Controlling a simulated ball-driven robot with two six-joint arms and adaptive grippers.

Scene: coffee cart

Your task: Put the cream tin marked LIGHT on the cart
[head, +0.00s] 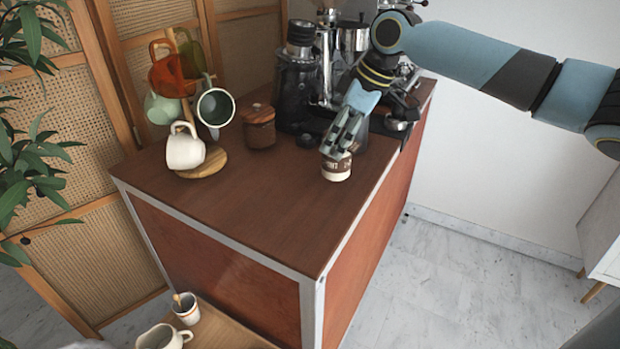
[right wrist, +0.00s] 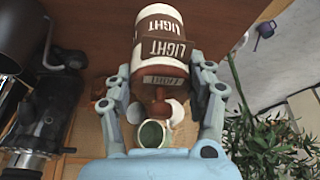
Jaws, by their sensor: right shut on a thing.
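The cream tin marked LIGHT (head: 336,170) is cream with a brown band and lettering. In the right wrist view the tin (right wrist: 158,30) shows the word LIGHT repeated around its band. My right gripper (head: 343,140) is shut on it from above, with a finger on either side. The tin is at the cart's top (head: 270,205), near its right edge; I cannot tell whether its base touches the wood. The gripper covers the tin's upper part in the head view. My left gripper is not in view.
A coffee machine (head: 325,65) and grinder (head: 297,85) stand behind the tin. A brown wooden jar (head: 259,128) and a stand with several mugs (head: 185,148) are to the left. The front of the cart top is clear. A lower table (head: 225,330) holds a cup and a mug.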

